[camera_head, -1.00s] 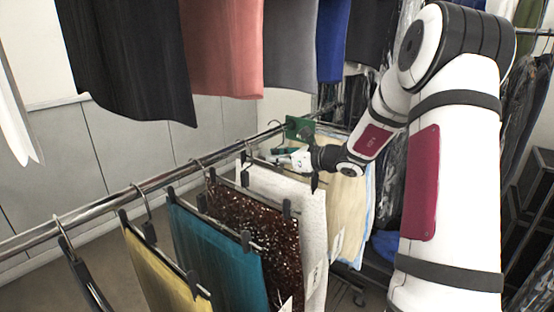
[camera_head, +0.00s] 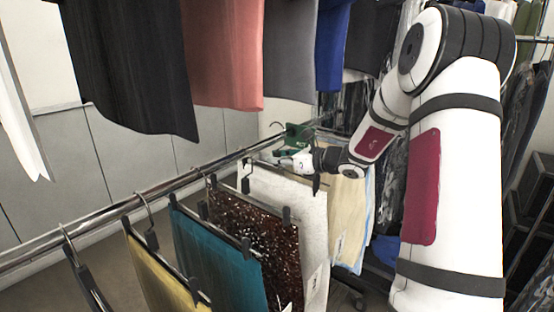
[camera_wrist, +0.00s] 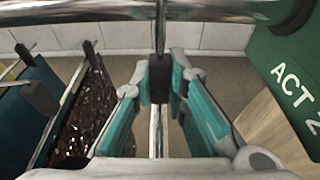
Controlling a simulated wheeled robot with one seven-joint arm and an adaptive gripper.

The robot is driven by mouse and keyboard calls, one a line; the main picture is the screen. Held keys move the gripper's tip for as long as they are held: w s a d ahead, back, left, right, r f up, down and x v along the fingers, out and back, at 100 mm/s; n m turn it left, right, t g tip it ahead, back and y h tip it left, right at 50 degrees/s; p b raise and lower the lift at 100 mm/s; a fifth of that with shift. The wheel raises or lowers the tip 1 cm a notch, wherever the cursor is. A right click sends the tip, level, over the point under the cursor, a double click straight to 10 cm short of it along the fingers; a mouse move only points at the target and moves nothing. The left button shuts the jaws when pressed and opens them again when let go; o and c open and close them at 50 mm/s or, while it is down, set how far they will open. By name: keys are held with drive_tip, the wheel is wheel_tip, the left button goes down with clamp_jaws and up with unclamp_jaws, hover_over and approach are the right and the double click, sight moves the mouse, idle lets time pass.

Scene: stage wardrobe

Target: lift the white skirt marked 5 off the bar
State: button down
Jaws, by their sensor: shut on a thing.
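The white skirt (camera_head: 300,205) hangs from a clip hanger at the bar (camera_head: 105,215), between the brown sequinned skirt and a cream one. A pale tag (camera_head: 314,283) sits low on it; its number is too small to read. My gripper (camera_head: 280,155) is at the hanger's top, just below the bar. In the wrist view my gripper (camera_wrist: 160,80) has its teal fingers shut on the black hanger neck (camera_wrist: 160,78). A metal hook stem rises from the neck to the bar (camera_wrist: 110,12). I cannot tell whether the hook still touches the bar.
A brown sequinned skirt (camera_head: 262,235), a teal skirt (camera_head: 220,262) and a yellow skirt (camera_head: 160,280) hang nearer on the bar. A cream garment (camera_head: 347,205) hangs just beyond. A green "ACT" sign (camera_wrist: 290,75) stands close right of my gripper. Dark and pink garments (camera_head: 222,50) hang above.

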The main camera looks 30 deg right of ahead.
drive_tip(key=shift+f+p+v, duration=0.25)
drive_tip(key=shift+p+v, duration=0.1)
drive_tip(key=shift+v, duration=0.9)
drive_tip(key=shift+f+p+v, duration=0.3)
drive_tip(key=shift+p+v, duration=0.1)
drive_tip(key=shift+v, duration=0.8)
drive_tip(key=shift+f+p+v, duration=0.25)
drive_tip(key=shift+p+v, duration=0.1)
drive_tip(key=shift+v, duration=0.9)
drive_tip(key=shift+s+d, duration=0.1)
drive_tip(key=shift+s, duration=0.2)
drive_tip(key=s+d+p, duration=0.5)
drive_tip(key=s, duration=1)
drive_tip(key=s+d+p, duration=0.5)
drive_tip(key=s+d, duration=0.1)
drive_tip(key=s, duration=0.9)
drive_tip(key=s+d+p, duration=0.5)
drive_tip(key=s, duration=1)
drive_tip(key=shift+d, duration=0.2)
